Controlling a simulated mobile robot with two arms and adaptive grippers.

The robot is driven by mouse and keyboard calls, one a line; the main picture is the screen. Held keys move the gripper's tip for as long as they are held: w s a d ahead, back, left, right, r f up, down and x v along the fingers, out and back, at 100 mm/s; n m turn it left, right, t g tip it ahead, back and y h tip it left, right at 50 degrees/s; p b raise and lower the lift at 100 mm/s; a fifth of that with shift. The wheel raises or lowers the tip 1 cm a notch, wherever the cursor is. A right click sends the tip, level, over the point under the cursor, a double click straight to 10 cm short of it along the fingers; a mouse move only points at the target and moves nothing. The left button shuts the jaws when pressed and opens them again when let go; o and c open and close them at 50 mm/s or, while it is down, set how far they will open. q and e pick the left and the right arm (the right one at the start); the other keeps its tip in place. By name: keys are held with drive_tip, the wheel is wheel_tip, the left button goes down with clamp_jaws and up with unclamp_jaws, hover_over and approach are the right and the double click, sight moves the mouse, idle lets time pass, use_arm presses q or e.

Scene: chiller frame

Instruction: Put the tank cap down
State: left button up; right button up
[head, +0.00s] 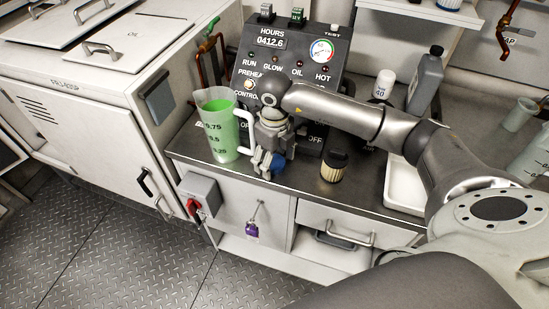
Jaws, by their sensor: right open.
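My right gripper (268,163) is open above the front edge of the dark counter (308,183), pointing down just right of the green jug. No other thing in view is clearly the tank cap. My left gripper is not in view.
A measuring jug (221,130) with green liquid stands close left of the gripper. The control panel (290,62) rises behind. A white tray (404,188) and grey bottle (426,80) are farther right.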

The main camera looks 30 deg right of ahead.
sight(275, 162)
drive_tip(key=shift+r, duration=0.15)
wheel_tip(275, 162, up, 12)
drive_tip(key=b, duration=0.2)
idle(0.6)
